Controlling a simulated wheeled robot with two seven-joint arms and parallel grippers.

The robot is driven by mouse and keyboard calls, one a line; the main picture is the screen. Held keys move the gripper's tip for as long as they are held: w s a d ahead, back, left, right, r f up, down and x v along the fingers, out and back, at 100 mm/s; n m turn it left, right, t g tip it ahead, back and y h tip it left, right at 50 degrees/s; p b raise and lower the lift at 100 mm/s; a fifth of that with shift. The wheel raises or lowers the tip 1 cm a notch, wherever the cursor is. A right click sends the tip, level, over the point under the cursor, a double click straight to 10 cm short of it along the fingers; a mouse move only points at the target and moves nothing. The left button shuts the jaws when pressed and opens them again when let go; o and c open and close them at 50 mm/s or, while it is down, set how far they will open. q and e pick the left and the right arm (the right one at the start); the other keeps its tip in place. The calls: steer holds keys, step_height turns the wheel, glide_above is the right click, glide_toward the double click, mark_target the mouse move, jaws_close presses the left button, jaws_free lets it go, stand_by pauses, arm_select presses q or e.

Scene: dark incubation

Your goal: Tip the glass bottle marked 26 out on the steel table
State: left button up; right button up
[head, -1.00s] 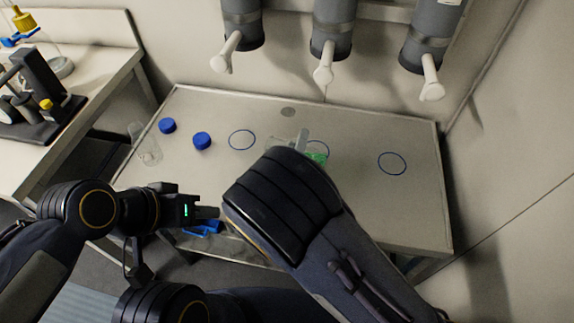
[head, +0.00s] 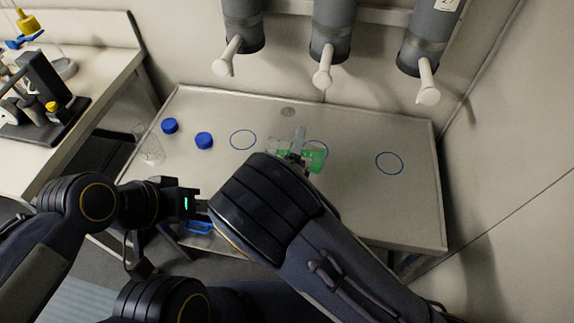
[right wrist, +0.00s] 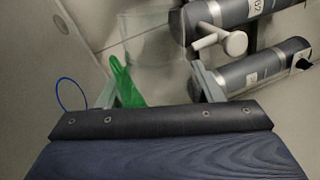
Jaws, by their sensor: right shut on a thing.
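My right gripper (head: 302,151) is low over the middle of the steel table (head: 350,210). It is shut on a clear glass bottle with bright green contents (head: 315,161). The bottle looks tilted; its marking cannot be read, and my right arm hides part of it. In the right wrist view the clear bottle (right wrist: 150,38) lies between the fingers (right wrist: 156,88), the green contents (right wrist: 127,84) gathered towards one finger. My left gripper (head: 199,206) is at the front left, partly hidden behind my right arm, and its jaws cannot be judged.
A clear glass vessel (head: 149,148) stands at the table's left edge. Two blue caps (head: 170,126) (head: 204,141) lie near it. Blue rings (head: 389,163) mark the tabletop, with free room at right. Grey cylinders with white spouts (head: 322,80) hang above the back. A blue object (head: 198,227) is at the front.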

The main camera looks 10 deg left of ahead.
steer(key=shift+r, duration=0.1)
steer(key=shift+r+n+p, duration=0.4)
steer(key=shift+n+p, duration=0.2)
steer(key=shift+p, duration=0.3)
steer(key=shift+r+n+y+p, duration=0.15)
steer(key=shift+n+y+p, duration=0.25)
steer(key=shift+p, duration=0.05)
steer(key=shift+a+r+n+y+p, duration=0.25)
steer(key=shift+r+n+p, duration=0.25)
steer(key=shift+n+p, duration=0.6)
